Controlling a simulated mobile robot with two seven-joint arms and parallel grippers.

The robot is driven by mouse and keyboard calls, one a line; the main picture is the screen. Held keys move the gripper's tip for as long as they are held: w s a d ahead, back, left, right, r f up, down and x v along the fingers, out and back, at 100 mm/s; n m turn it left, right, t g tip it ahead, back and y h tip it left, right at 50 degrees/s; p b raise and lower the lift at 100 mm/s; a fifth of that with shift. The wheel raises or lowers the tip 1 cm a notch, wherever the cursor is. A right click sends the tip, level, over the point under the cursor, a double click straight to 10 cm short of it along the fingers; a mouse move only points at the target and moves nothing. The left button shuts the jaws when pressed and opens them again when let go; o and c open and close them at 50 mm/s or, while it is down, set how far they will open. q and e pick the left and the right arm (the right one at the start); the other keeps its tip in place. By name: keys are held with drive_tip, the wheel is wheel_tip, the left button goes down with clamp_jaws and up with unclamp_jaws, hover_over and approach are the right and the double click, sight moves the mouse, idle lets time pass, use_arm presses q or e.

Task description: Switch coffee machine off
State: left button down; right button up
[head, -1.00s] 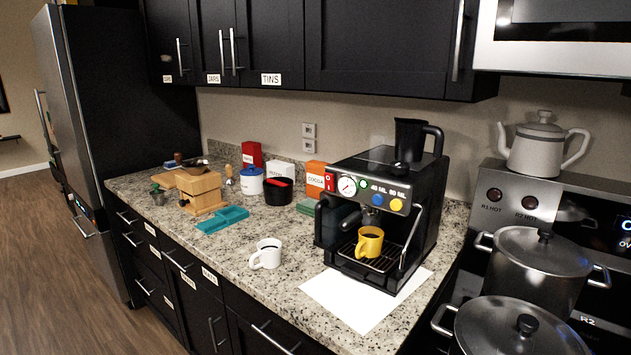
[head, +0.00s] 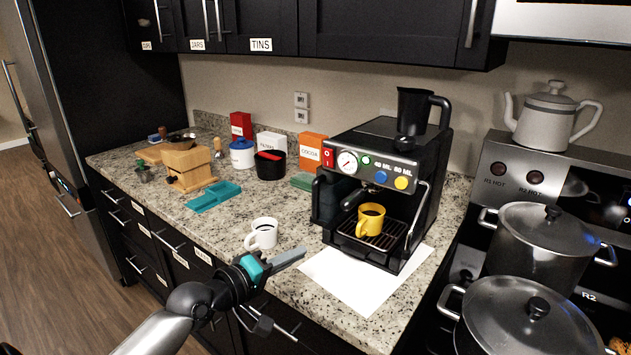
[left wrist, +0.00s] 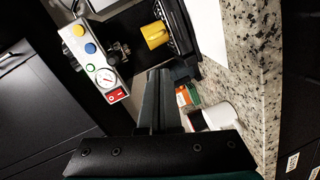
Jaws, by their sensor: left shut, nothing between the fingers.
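The black coffee machine (head: 395,140) stands on the counter on a white sheet. Its front panel has a red rocker switch (head: 327,158) at the left end, a gauge, a green light, a blue button and a yellow button. The red switch also shows in the left wrist view (left wrist: 117,95), left of my fingers. A yellow mug (head: 371,219) with dark liquid sits on the drip tray. My left gripper (head: 303,252) is shut and empty, in front of and below the machine, near the counter's front edge. It also shows in the left wrist view (left wrist: 159,72). My right gripper is not in view.
A white mug (head: 264,234) stands on the counter just behind my left gripper. Stockpots (head: 545,240) and a kettle (head: 548,120) are on the stove at right. Cupboards hang above.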

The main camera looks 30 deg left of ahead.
use_arm(q)
drive_tip(key=w+a+r+n+t+y, duration=0.1)
drive_tip(key=a+r+n+t, duration=0.2)
drive_tip(key=r, duration=0.8)
drive_tip(key=shift+w+a+r+n+t, duration=0.25)
drive_tip(key=shift+a+r+n+t, duration=0.15)
drive_tip(key=shift+a+n, duration=0.6)
drive_tip(key=shift+w+a, duration=0.1)
drive_tip(key=shift+a, duration=0.1)
approach(326, 153)
drive_tip(key=w, duration=0.3)
drive_tip(key=w+p, duration=0.1)
drive_tip(key=w, duration=0.1)
drive_tip(key=shift+d+r, duration=0.2)
drive_tip(key=shift+r, duration=0.1)
drive_tip(key=shift+w+r, duration=0.1)
drive_tip(key=shift+w, duration=0.8)
